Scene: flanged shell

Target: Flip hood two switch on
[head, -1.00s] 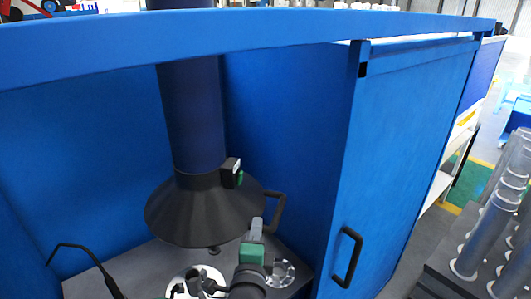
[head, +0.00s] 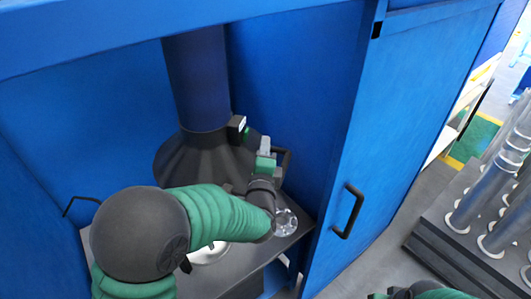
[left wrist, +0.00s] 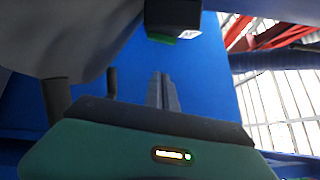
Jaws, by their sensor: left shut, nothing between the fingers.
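The black cone-shaped hood (head: 190,160) hangs from a dark vertical duct (head: 195,80) inside the blue booth. A small black switch box (head: 236,125) with a pale face and a green part sits on the hood's upper right side. In the left wrist view the switch box (left wrist: 172,18) is at the top, its green part underneath. My left gripper (head: 265,142) is just right of and slightly below the box in the head view, apart from it. Its fingers (left wrist: 163,88) are together and empty, pointing up toward the box. My right gripper is not visible; only part of my right arm shows at the bottom.
A black handle (head: 286,160) is close behind my left gripper. A clear glass dish (head: 286,222) and a white round plate (head: 212,255) lie on the grey worktop below. The blue panel with a door handle (head: 348,212) bounds the right side. Grey cylinders (head: 470,195) stand farther right.

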